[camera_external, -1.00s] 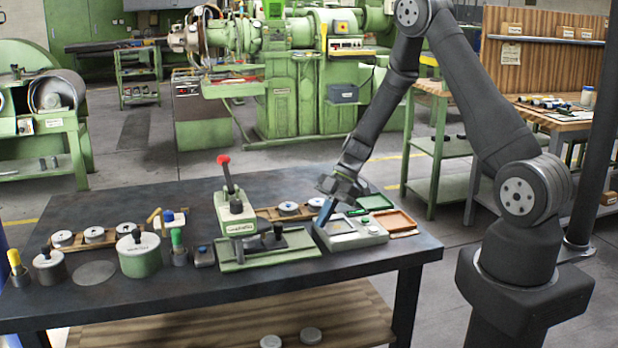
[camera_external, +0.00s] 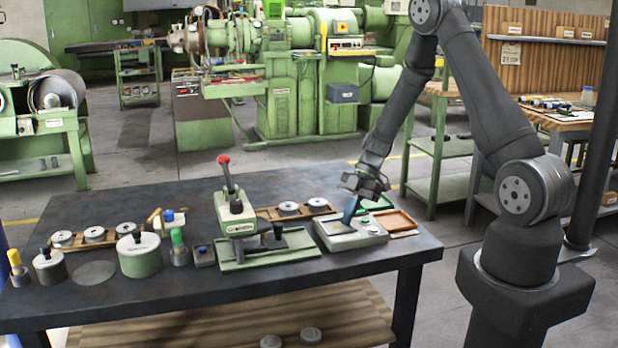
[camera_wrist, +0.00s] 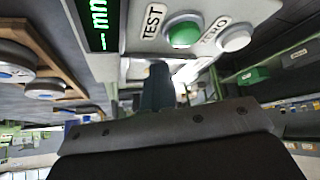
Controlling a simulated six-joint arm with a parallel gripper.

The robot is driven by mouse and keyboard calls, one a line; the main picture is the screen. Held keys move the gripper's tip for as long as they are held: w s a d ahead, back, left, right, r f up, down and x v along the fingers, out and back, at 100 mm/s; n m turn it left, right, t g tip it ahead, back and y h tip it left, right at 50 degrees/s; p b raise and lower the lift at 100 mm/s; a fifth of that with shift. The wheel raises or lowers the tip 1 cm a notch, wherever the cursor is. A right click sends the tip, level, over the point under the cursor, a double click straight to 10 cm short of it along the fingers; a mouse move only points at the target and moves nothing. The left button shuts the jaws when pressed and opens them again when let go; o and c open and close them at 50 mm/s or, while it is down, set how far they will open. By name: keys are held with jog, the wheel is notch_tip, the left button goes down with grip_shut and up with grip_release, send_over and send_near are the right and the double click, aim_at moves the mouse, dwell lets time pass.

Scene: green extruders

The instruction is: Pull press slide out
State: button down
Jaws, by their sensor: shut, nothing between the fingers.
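The green press (camera_external: 235,212) stands on the dark table, with a red-knobbed lever on top. Its press slide (camera_external: 262,240) is a dark piece with a black knob, low at the press's front over a green base tray. How far the slide sits in or out is hard to tell. My gripper (camera_external: 349,218) is to the right of the press, pointing down just above the grey test device (camera_external: 357,235). Its blue-looking fingers are together and hold nothing. In the wrist view the shut gripper (camera_wrist: 158,75) is below the device's green TEST button (camera_wrist: 183,34).
A wooden rack with discs (camera_external: 290,211) lies behind the press. An orange-brown tray (camera_external: 396,222) is right of the device. Lidded pots, including a green one (camera_external: 139,258), stand left of the press. The table's front strip is clear.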

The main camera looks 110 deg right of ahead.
aim_at(356, 225)
jog(key=shift+s+a+f, duration=0.1)
jog(key=shift+s+f, duration=0.15)
jog(key=shift+s, duration=0.45)
jog(key=shift+s+a+f, duration=0.1)
jog(key=shift+s+f, duration=0.1)
jog(key=shift+s, duration=0.5)
jog(key=shift+r, duration=0.1)
jog(key=shift+w+d+r, duration=0.1)
jog(key=shift+w+r, duration=0.4)
jog(key=shift+w, duration=0.35)
notch_tip(356, 225, up, 7)
jog(key=shift+r, duration=0.15)
jog(key=shift+w, duration=0.1)
jog(key=shift+f, duration=3.5)
